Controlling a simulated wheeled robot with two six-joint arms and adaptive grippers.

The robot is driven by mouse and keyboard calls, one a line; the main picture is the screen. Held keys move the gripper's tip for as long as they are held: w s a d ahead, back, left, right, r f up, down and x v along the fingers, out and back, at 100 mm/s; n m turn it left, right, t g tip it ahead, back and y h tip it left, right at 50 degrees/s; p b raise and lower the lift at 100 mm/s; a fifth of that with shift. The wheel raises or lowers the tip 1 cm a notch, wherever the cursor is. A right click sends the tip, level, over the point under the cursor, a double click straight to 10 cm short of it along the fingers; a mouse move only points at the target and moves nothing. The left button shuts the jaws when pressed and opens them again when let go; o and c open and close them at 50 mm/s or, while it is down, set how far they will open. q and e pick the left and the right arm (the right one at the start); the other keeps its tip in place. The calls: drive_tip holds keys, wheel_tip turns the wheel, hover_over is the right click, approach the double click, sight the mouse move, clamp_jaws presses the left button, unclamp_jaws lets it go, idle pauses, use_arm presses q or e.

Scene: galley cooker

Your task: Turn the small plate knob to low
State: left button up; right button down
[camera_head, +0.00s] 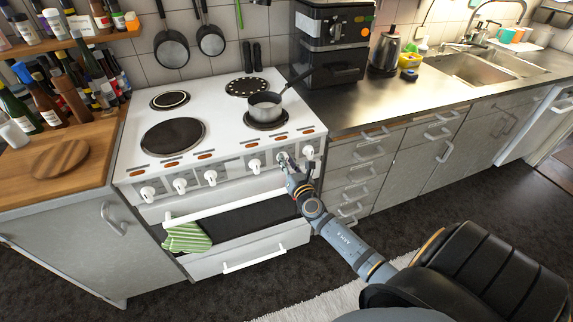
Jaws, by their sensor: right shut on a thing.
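The white cooker (222,114) has a row of white knobs along its front panel. My right gripper (284,161) is at this panel, shut on the second knob from the right, which it mostly hides. The knob at the far right (308,152) and the one to the left of my gripper (254,165) are free. I cannot read the markings, so I cannot tell which plate the held knob serves or its setting. A small plate (266,118) at the front right is under a saucepan (265,105). My left gripper is out of view.
The oven door handle (230,205) runs below the knobs, with a green striped cloth (186,236) hanging at its left. The saucepan's handle points up to the right. The steel counter (390,105) right of the cooker is largely clear.

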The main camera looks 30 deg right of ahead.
drive_tip(key=m+b, duration=0.1)
drive_tip(key=m, duration=0.2)
drive_tip(key=m+b, duration=0.1)
drive_tip(key=shift+d+m+b, duration=0.25)
drive_tip(key=shift+m+b, duration=0.05)
drive_tip(key=shift+m, duration=0.1)
idle(0.4)
drive_tip(key=c, duration=1.2)
unclamp_jaws()
drive_tip(key=shift+f, duration=0.1)
drive_tip(key=shift+s, duration=0.1)
drive_tip(key=v, duration=1.1)
drive_tip(key=shift+s, duration=0.35)
